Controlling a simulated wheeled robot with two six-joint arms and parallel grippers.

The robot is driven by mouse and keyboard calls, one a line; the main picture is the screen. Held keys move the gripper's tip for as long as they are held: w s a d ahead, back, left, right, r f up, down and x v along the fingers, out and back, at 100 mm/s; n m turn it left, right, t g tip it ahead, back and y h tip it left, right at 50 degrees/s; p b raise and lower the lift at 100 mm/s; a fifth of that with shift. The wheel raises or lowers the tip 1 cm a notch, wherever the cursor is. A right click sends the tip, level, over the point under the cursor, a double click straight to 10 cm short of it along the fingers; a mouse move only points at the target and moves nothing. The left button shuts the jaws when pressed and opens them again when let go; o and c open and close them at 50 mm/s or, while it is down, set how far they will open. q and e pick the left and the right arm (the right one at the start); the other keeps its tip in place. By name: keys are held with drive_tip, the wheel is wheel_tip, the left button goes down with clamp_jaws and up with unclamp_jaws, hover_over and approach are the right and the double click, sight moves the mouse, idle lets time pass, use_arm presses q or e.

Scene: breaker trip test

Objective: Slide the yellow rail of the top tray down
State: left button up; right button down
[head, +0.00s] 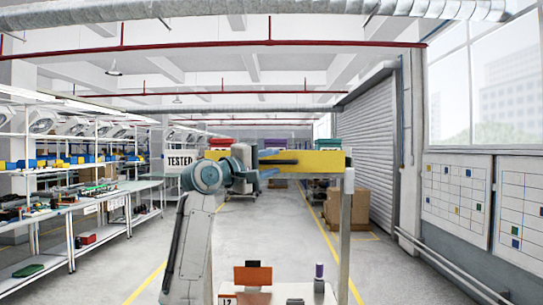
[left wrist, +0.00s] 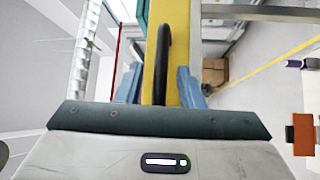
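The yellow rail (head: 318,163) runs across the front of the top tray in the head view, with a dark bar handle (head: 284,161) on its face. In the left wrist view the yellow rail (left wrist: 181,30) runs away from the camera, and the black handle (left wrist: 163,55) stands out from it. My left gripper (head: 268,173) is at the rail, just by the handle. In the left wrist view its two blue fingers (left wrist: 160,86) are apart, one on each side of the handle, with gaps visible. My right gripper is in neither view.
Red, purple (head: 275,143) and teal (head: 327,143) items sit above the rail. A grey post (head: 345,225) stands at its right end. Below is a white surface with an orange block (head: 252,274) and a purple-topped cylinder (head: 319,271). A TESTER sign (head: 180,161) is left.

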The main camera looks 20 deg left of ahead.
use_arm(q)
drive_tip(key=shift+w+d, duration=0.15)
drive_tip(key=shift+w, duration=0.15)
clamp_jaws()
drive_tip(key=shift+f, duration=0.4)
wheel_tip(320, 180, down, 5)
drive_tip(key=b, duration=0.2)
drive_tip(key=shift+r+b, duration=0.1)
drive_tip(key=shift+b, duration=0.2)
drive_tip(key=shift+c, duration=0.4)
unclamp_jaws()
drive_tip(key=shift+o, duration=0.4)
